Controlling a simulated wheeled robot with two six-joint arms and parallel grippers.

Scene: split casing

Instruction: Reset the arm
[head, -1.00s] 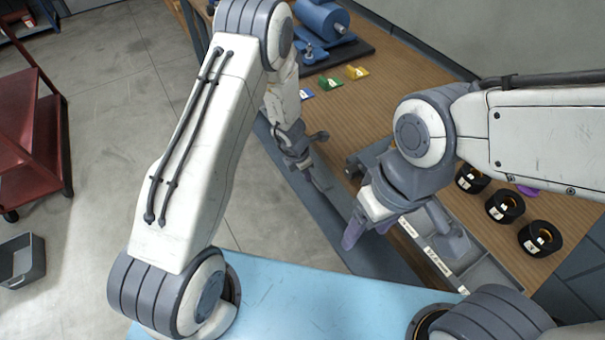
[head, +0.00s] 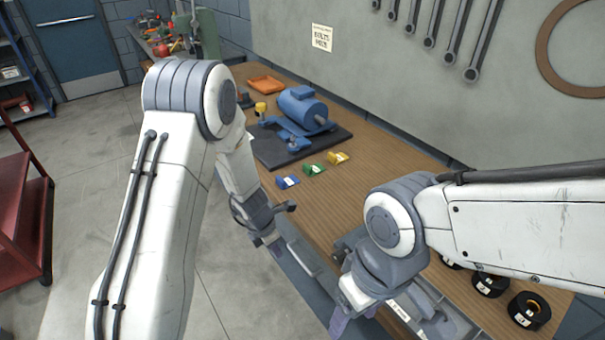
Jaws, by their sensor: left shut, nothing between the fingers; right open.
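My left gripper (head: 272,246) hangs at the front edge of the workbench, left of the tray. It is shut and empty. My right gripper (head: 352,318) points down over the left end of the grey tray at the bench front. Its fingers are apart with nothing seen between them, and their tips lie near the bottom of the picture. The two grippers are apart from each other. A blue split casing (head: 303,108) sits on a dark mat (head: 272,151) farther back on the bench, clear of both grippers.
Blue (head: 287,182), green (head: 314,169) and yellow (head: 339,157) labelled pieces lie in front of the mat. Black round containers (head: 529,310) stand at the right, partly behind my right arm. An orange tray (head: 266,84) is at the back. A red cart (head: 22,215) stands left.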

